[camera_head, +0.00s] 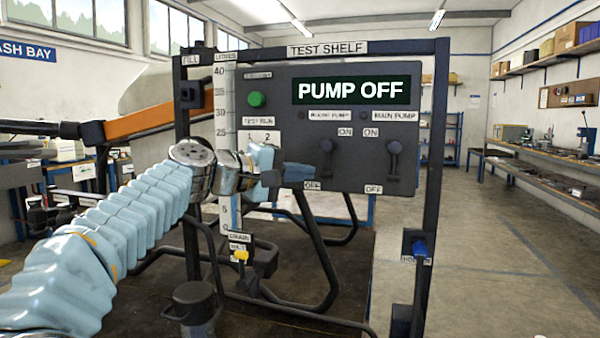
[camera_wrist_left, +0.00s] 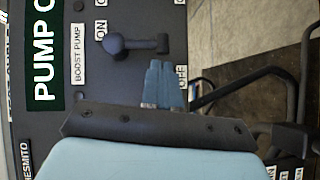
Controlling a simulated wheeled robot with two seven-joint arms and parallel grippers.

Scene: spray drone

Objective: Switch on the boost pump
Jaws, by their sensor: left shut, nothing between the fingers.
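The boost pump switch (camera_head: 326,158) is a dark lever on the grey panel (camera_head: 290,130), hanging down from its pivot towards the OFF label. It also shows in the left wrist view (camera_wrist_left: 140,45), its tip pointing to the OFF side. My left gripper (camera_head: 306,172) is shut and empty, just left of the lever's lower end. In the left wrist view its light blue fingertips (camera_wrist_left: 165,72) are close below the lever tip, with a small gap in the picture. The display (camera_head: 350,90) reads PUMP OFF. My right gripper is not in view.
The main pump switch (camera_head: 393,160), also down, is to the right of the boost switch. A green button (camera_head: 257,99) is at the panel's upper left. The dark frame post (camera_head: 432,180) bounds the panel. A blue-handled piece (camera_head: 420,248) hangs in a holder on it.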

